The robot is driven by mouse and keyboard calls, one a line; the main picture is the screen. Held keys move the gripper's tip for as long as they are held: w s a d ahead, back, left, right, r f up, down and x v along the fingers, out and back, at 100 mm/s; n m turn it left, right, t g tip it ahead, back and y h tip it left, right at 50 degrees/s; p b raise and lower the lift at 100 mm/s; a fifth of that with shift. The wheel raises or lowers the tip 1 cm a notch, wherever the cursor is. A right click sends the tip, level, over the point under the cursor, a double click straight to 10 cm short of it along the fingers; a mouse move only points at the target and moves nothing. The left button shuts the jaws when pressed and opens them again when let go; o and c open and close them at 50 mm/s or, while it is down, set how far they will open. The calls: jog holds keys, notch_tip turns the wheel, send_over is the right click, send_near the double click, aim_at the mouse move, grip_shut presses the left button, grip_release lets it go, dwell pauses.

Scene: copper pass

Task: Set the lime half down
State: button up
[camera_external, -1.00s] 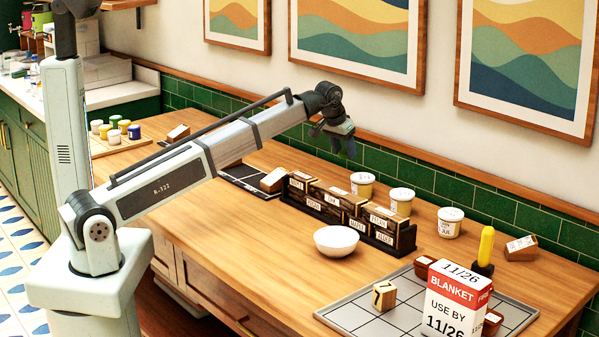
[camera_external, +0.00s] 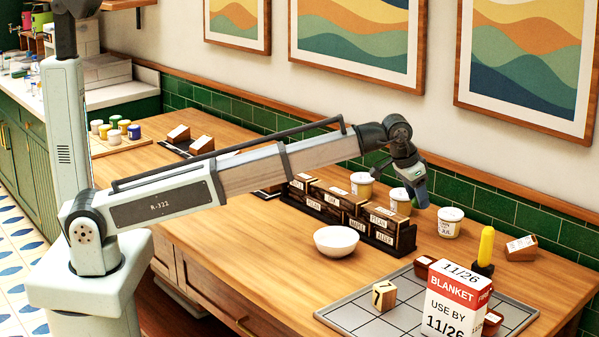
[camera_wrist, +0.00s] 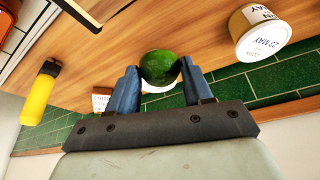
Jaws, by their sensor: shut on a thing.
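The green lime half (camera_wrist: 159,68) sits between the two blue fingers of my gripper (camera_wrist: 160,76) in the wrist view. My gripper is shut on it, with a finger on each side. In the external view, my gripper (camera_external: 421,196) hangs above the table, by the right end of the labelled wooden rack. The lime half cannot be made out there. A white patch shows just behind the lime in the wrist view; I cannot tell what it is.
Lidded tubs (camera_external: 450,223) stand along the tiled wall. A yellow bottle (camera_external: 486,246), white bowl (camera_external: 336,240), wooden rack (camera_external: 381,245) and "7" block (camera_external: 384,295) are nearby. A red-white box (camera_external: 454,300) stands on the grey gridded mat (camera_external: 350,316). Bare wood shows between rack and mat.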

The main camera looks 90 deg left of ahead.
jog(key=shift+w+d+m+h, duration=0.25)
jog(key=shift+w+d+m, duration=0.45)
jog(key=shift+w+d, duration=1.9)
jog(key=shift+w+d+m+h, duration=0.25)
jog(key=shift+w+d+m, duration=0.7)
jog(key=shift+d, duration=3.05)
jog(key=shift+n+t, duration=0.25)
jog(key=shift+t, duration=0.05)
jog(key=shift+w+f, duration=0.15)
jog(key=shift+f, duration=2.2)
jog(key=shift+w+f, duration=0.1)
jog(key=shift+f, duration=2.2)
jog(key=shift+f, duration=0.1)
jog(key=shift+o, duration=1.3)
jog(key=o, duration=0.4)
jog(key=v, duration=1.2)
jog(key=shift+w, duration=0.1)
